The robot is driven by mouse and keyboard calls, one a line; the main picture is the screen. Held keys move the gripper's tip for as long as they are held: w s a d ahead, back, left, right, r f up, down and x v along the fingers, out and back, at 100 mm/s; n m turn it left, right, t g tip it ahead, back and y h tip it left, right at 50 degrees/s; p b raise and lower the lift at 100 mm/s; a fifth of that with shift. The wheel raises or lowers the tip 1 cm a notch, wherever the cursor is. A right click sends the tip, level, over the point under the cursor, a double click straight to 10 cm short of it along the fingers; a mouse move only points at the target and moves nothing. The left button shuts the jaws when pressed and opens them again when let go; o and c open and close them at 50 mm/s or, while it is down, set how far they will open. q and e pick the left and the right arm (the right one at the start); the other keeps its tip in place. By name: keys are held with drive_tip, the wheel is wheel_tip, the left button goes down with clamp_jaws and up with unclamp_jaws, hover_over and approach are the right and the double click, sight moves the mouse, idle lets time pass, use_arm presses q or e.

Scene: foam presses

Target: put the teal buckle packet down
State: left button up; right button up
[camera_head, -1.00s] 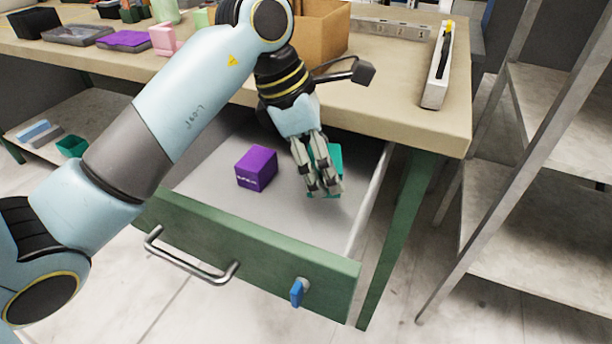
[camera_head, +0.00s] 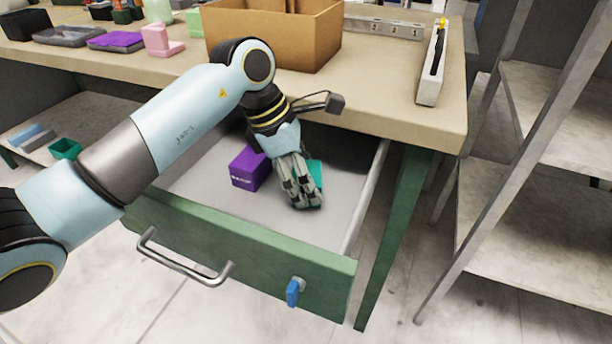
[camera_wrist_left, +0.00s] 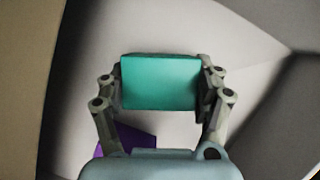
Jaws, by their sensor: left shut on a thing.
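The teal buckle packet (camera_head: 315,175) is in my left gripper (camera_head: 306,205), inside the open drawer (camera_head: 230,238). In the left wrist view the packet (camera_wrist_left: 160,82) sits between the two fingers, one against each side. The gripper is shut on it. In the head view the fingers hide much of the packet, and I cannot tell whether it touches the drawer floor. A purple box (camera_head: 249,170) stands in the drawer to the left of the gripper. It shows partly in the left wrist view (camera_wrist_left: 128,139). My right gripper is not in view.
The drawer has a green front with a metal handle (camera_head: 185,262) and a blue key (camera_head: 293,291). Its floor is bare in front of the packet. A cardboard box (camera_head: 275,38) and a power strip (camera_head: 385,27) are on the workbench above. A metal shelf (camera_head: 540,215) stands at right.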

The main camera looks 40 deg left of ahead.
sight(295, 173)
use_arm(q)
drive_tip(key=o, duration=1.3)
drive_tip(key=shift+f, duration=0.1)
drive_tip(key=v, duration=0.3)
drive_tip(key=p+v, duration=0.1)
drive_tip(key=v, duration=0.1)
drive_tip(key=shift+s+a, duration=0.3)
drive_tip(key=shift+a, duration=0.2)
drive_tip(key=s+a, duration=0.4)
drive_tip(key=a, duration=0.1)
drive_tip(key=s+a+p, duration=0.1)
drive_tip(key=s+a, duration=0.1)
drive_tip(key=a, duration=0.1)
drive_tip(key=shift+s+a, duration=0.2)
drive_tip(key=shift+a, duration=0.1)
